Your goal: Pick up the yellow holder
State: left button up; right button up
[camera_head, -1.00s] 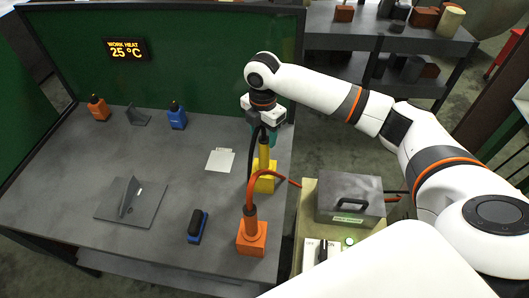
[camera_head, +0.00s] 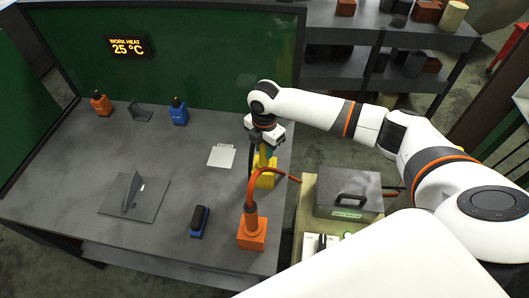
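The yellow holder (camera_head: 265,178) stands upright on the right part of the grey table, with a square base and a narrower upper part. My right gripper (camera_head: 263,149) points down over its upper part, which is partly hidden by the gripper. I cannot tell whether the fingers touch it or are closed. My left gripper is out of view.
An orange holder (camera_head: 252,233) with a red-orange cable stands in front of the yellow one. A grey box (camera_head: 346,192) with a handle is to the right. A blue-black tool (camera_head: 199,221), an angled plate (camera_head: 133,196) and a white card (camera_head: 221,156) lie to the left.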

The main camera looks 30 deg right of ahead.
jog(key=shift+r, duration=0.1)
jog(key=c, duration=0.5)
notch_tip(320, 180, up, 10)
jog(key=shift+b, duration=1.1)
